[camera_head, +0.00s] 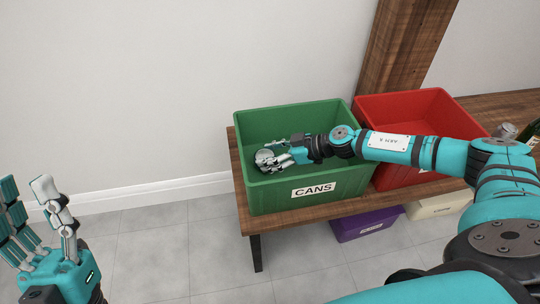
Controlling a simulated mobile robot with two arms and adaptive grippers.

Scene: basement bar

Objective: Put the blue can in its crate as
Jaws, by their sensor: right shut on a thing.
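The green crate (341,184) with the label CANS stands on a wooden bench. My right arm reaches in over the crate's right side. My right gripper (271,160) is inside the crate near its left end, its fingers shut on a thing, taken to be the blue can. Only a greyish rounded shape shows at the fingers, and no blue side can be made out. My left gripper (32,205) is at the far left, over the floor, empty with its fingers spread and pointing up.
A red crate (415,103) stands right of the green one, partly behind my arm. A grey can (505,131) and a dark bottle (531,132) stand at the right edge. A purple bin (352,225) and a cream bin (434,207) sit below the bench (246,199). The left floor is clear.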

